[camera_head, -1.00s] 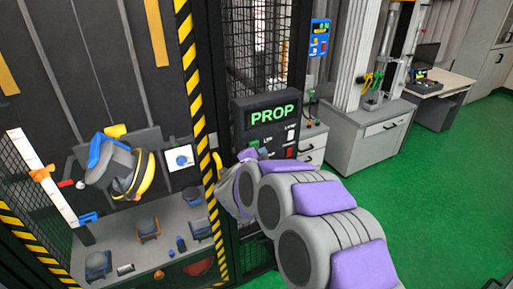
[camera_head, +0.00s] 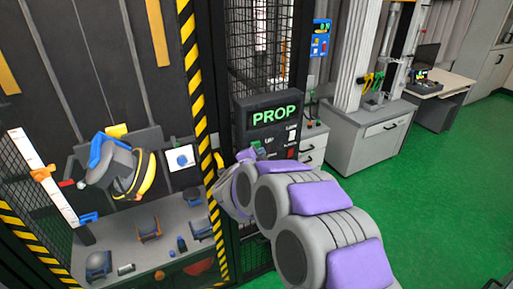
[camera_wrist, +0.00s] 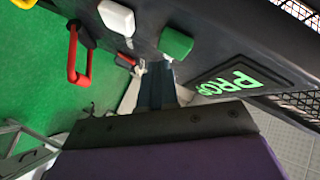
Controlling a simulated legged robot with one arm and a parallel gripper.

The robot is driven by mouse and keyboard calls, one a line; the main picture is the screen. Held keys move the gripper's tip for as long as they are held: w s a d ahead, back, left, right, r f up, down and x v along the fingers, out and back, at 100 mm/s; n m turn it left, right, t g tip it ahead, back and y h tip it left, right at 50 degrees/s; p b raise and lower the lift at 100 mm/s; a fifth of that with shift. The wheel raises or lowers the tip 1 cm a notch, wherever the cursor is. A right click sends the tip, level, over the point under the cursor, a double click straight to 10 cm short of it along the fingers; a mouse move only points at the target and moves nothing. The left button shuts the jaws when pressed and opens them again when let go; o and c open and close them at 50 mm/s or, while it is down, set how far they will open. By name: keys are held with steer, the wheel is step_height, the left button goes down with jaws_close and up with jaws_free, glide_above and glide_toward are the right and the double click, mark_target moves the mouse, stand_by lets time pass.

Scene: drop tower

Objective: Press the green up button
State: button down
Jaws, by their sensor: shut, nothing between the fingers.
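The green up button (camera_wrist: 176,43) sticks out of the dark control panel (camera_wrist: 230,30) in the wrist view. In the head view the green button (camera_head: 256,144) is small, beside the "UP" label and partly behind my arm. My gripper (camera_wrist: 157,72) is shut and empty. Its tips lie close to the green button, a little below it in the wrist picture. I cannot tell whether they touch it. In the head view my gripper (camera_head: 247,155) is at the panel's lower left and mostly hidden by my own wrist.
The panel has a lit "PROP" display (camera_head: 276,114). A white button (camera_wrist: 117,17) and a red handle-like part (camera_wrist: 72,60) are near the green button. A striped post (camera_head: 203,110) and mesh cage stand left. Green floor (camera_head: 435,190) is clear at right.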

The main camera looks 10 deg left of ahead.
steer(key=shift+w+a+r+p, duration=0.1)
steer(key=shift+w+a+p, duration=0.2)
steer(key=shift+a, duration=0.25)
steer(key=shift+d, duration=0.25)
steer(key=shift+w+a+p, duration=0.2)
steer(key=shift+a+p, duration=0.1)
stand_by(0.6)
steer(key=shift+s+d+b, duration=0.45)
steer(key=shift+s+d, duration=0.15)
steer(key=shift+d, duration=0.15)
steer(key=s+d, duration=0.1)
steer(key=s+d+b, duration=0.1)
steer(key=s, duration=0.2)
steer(key=shift+s+d+b, duration=0.1)
steer(key=shift+d+b, duration=0.2)
steer(key=shift+d, duration=0.1)
